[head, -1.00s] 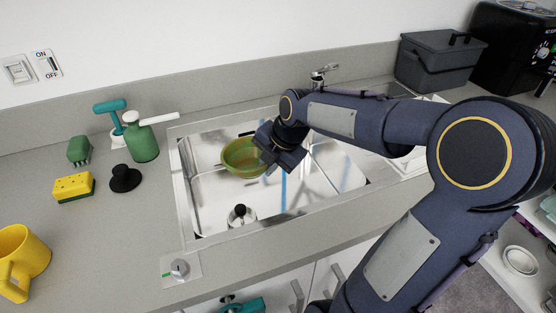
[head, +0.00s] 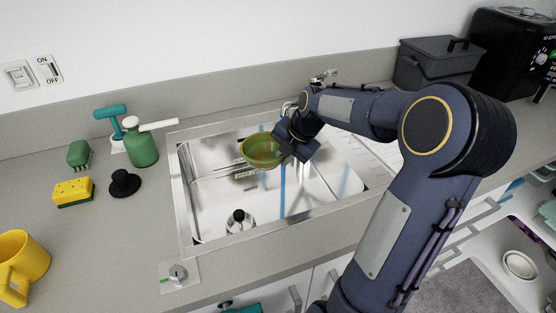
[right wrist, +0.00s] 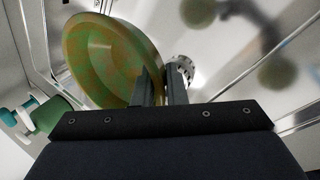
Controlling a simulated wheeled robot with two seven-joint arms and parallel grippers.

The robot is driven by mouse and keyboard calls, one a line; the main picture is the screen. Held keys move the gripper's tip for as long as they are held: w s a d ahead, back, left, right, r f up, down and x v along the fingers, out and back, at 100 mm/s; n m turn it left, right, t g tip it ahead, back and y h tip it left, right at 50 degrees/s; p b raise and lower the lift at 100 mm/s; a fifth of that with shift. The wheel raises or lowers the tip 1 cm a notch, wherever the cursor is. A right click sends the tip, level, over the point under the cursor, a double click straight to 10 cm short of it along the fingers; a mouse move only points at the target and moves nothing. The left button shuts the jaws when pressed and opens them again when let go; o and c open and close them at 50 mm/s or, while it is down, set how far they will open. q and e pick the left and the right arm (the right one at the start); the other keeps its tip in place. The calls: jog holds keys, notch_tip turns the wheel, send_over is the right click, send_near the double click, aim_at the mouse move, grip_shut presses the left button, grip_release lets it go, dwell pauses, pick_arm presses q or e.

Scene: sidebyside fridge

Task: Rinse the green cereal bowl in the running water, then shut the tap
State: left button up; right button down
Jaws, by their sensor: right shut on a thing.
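The green cereal bowl (head: 258,150), with orange-brown mottling, is over the sink (head: 215,215). My right gripper (head: 279,148) is shut on its right edge. In the right wrist view the bowl (right wrist: 105,55) fills the upper left, its rim at the fingers (right wrist: 160,90). The metal tap (head: 322,77) stands behind the sink, partly hidden by my right arm. A blue vertical streak (head: 283,188) shows below the gripper and looks like running water; I cannot tell whether it touches the bowl. My left gripper is out of view.
Left of the sink are a green soap bottle (head: 142,142), a black stopper (head: 124,183), a yellow sponge (head: 73,192) and a yellow mug (head: 22,265). A knob (head: 178,273) sits at the front edge. A grey bin (head: 435,62) stands at the back right.

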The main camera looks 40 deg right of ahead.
jog(key=d, duration=0.1)
jog(key=w+d, duration=0.1)
jog(key=shift+d+f, duration=0.3)
jog(key=shift+w+d+f, duration=0.15)
jog(key=shift+w+d, duration=0.1)
jog(key=shift+d, duration=0.55)
jog(key=shift+w+d+f, duration=0.15)
jog(key=shift+w+d, duration=0.1)
jog(key=shift+d, duration=0.5)
jog(key=shift+s+d+b, duration=0.25)
jog(key=shift+s+b, duration=0.25)
jog(key=shift+s, duration=0.05)
jog(key=shift+w+a, duration=0.1)
jog(key=shift+w, duration=0.05)
jog(key=shift+w+a, duration=0.15)
jog(key=shift+w, duration=0.3)
jog(key=shift+s, duration=0.1)
